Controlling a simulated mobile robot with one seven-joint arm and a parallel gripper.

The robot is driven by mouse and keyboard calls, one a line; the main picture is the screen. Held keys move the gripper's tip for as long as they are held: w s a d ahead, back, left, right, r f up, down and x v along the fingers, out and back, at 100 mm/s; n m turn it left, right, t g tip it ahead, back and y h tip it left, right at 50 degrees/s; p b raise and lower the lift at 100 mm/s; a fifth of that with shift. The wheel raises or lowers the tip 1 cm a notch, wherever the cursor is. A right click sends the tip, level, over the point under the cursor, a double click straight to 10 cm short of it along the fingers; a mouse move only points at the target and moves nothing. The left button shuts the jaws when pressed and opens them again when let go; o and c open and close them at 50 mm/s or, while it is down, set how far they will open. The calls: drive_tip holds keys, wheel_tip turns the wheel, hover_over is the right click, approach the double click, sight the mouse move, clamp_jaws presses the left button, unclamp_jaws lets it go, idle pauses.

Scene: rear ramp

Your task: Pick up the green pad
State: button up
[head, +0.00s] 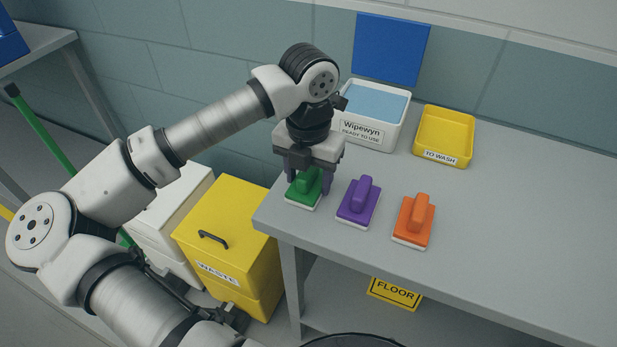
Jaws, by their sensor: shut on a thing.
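The green pad (301,194) has a white underside and a raised grip. It is at the left end of the grey table (480,220), close to the edge. My gripper (308,184) points down over it and is shut on the green pad's grip. The fingers and the gripper body hide part of the pad's top. I cannot tell whether the pad touches the table or is slightly above it.
A purple pad (358,203) and an orange pad (414,221) stand to the right. Behind are a white Wipewyn tub (378,133) and a yellow "to wash" tray (443,158). A yellow waste bin (228,240) stands left of the table. The table's right side is clear.

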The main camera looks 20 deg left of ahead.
wheel_tip(320, 180, up, 20)
drive_tip(key=b, duration=0.2)
